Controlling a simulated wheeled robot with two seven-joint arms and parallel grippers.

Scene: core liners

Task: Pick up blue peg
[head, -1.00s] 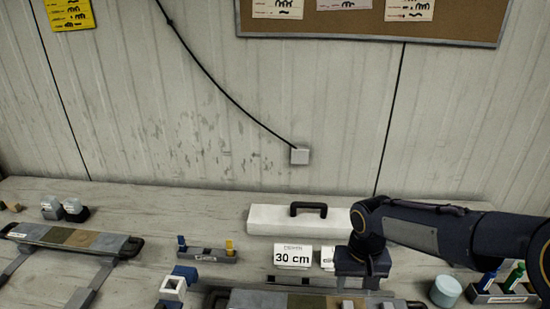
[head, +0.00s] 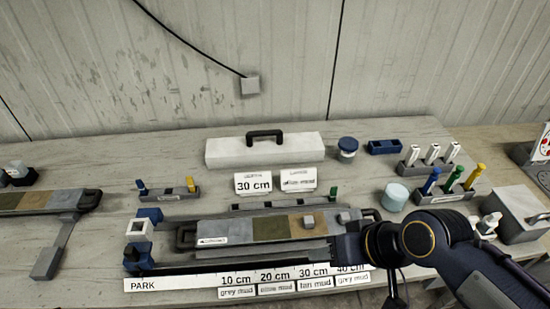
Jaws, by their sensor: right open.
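A blue peg (head: 431,181) stands in a grey rack (head: 447,196) on the right of the bench, beside a green peg (head: 457,178) and a yellow peg (head: 474,177). Another, smaller blue peg (head: 141,187) stands at the left end of a low grey rack (head: 170,194), with a yellow peg (head: 190,184) at its right end. My right gripper (head: 343,248) is over the right end of the core liner (head: 225,231), left of and nearer than the right rack. It is open and apart from the pegs; its fingertips are hard to make out. My left gripper is out of view.
A pale blue cylinder (head: 395,197) stands left of the right rack. A rack of white pieces (head: 428,168) is behind it, and a grey box (head: 512,214) is to its right. A white case (head: 265,150) and a 30 cm sign (head: 253,183) stand behind the liner.

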